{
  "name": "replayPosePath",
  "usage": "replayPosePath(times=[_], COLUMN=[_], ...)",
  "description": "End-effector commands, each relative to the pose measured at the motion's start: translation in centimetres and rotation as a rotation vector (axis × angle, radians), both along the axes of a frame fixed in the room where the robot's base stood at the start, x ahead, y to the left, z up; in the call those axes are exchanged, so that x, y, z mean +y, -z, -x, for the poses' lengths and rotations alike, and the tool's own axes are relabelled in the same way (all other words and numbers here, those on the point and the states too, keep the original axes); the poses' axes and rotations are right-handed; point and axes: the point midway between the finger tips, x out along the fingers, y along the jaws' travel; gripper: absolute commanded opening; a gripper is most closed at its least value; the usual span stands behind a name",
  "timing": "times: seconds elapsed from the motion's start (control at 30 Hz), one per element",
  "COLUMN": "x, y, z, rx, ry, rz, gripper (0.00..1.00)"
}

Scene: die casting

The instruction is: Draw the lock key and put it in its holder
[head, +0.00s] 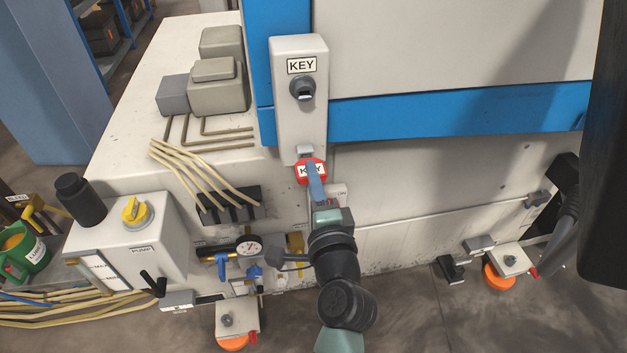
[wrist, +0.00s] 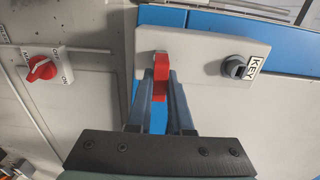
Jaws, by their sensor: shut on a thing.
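The lock key has a red tag (head: 309,168) with part of a KEY label showing; in the wrist view its red body (wrist: 161,76) stands between my fingers. My gripper (head: 316,186) is shut on it at the lower end of a pale box. A small grey fitting (head: 304,152), likely the holder, is on the box's lower edge just above the tag. I cannot tell whether the key sits in it or only touches it. The round dark lock (head: 302,88) under the box's KEY label has an empty-looking slot, also visible in the wrist view (wrist: 236,67).
A red rotary switch (wrist: 41,68) is left in the wrist view. In the head view, several tan hoses (head: 200,172), a pressure gauge (head: 249,246) and a pump box (head: 140,235) with a yellow knob are left of my arm. The machine's pale panel (head: 430,185) is mostly bare.

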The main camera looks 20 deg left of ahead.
Motion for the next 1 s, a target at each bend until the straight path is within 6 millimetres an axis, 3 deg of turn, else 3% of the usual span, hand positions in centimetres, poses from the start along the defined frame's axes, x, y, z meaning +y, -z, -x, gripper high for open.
replayPosePath(times=[0.47, 0.5, 0.7, 1.0], x=[0.71, 0.72, 0.7, 0.6], y=[-0.04, -0.02, 0.0, 0.05], z=[-0.99, -1.02, -0.99, -0.89], rx=[-0.001, -0.001, 0.0, 0.001], ry=[0.0, 0.0, 0.0, 0.0], rz=[-0.001, -0.001, 0.0, 0.0], gripper=[0.0, 0.2, 0.54, 0.54])
